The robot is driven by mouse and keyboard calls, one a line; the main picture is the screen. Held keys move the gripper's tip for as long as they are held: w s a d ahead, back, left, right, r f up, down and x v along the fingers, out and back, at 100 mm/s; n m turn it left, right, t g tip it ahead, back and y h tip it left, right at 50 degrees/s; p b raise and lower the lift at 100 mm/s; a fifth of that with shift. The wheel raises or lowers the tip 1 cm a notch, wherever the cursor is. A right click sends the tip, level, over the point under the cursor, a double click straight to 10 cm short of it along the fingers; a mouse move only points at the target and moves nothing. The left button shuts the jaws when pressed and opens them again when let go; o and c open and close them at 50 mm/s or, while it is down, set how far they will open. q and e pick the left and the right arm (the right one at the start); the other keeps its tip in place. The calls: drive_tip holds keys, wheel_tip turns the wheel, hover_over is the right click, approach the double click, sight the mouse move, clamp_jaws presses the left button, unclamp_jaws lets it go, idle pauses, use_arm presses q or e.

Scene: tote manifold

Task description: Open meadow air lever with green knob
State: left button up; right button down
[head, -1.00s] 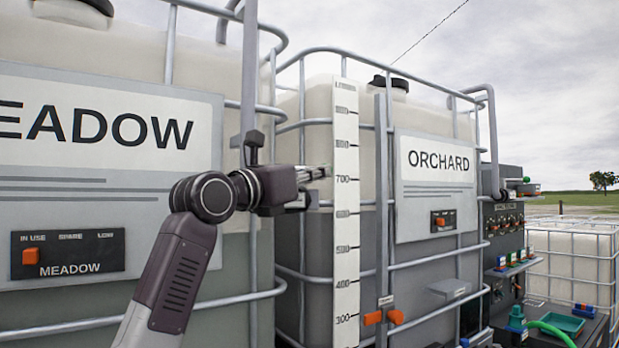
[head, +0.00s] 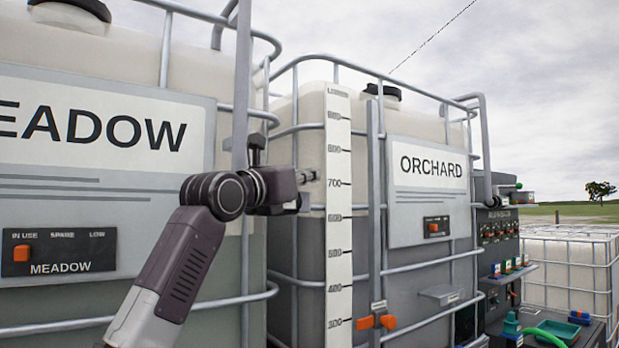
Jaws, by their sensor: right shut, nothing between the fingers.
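The Meadow tank (head: 40,185) fills the left, with its large sign (head: 105,130) and an orange selector on its switch panel (head: 60,252). A small green knob (head: 518,185) shows at the far right, by the pipe beyond the Orchard tank; it is too small to tell whether it is the Meadow air lever or how it is set. My right gripper (head: 309,176) is shut and empty. It appears in front of the gap between the tanks, beside the level scale, well left of the green knob. My left gripper is out of view.
The Orchard tank (head: 370,285) with its metal cage and white level scale (head: 338,230) stands in the middle. Orange handles (head: 376,321) sit low beside the scale. A dark control panel (head: 497,229), a green hose (head: 548,334) and a white caged tank (head: 565,265) are at right.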

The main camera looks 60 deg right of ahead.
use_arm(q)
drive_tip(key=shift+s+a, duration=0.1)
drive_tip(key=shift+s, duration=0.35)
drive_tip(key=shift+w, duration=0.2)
use_arm(e)
drive_tip(key=a+f, duration=0.2)
drive_tip(key=a, duration=0.9)
drive_tip(key=shift+w+a+f, duration=0.2)
drive_tip(key=shift+w+a, duration=0.15)
drive_tip(key=shift+a, duration=0.05)
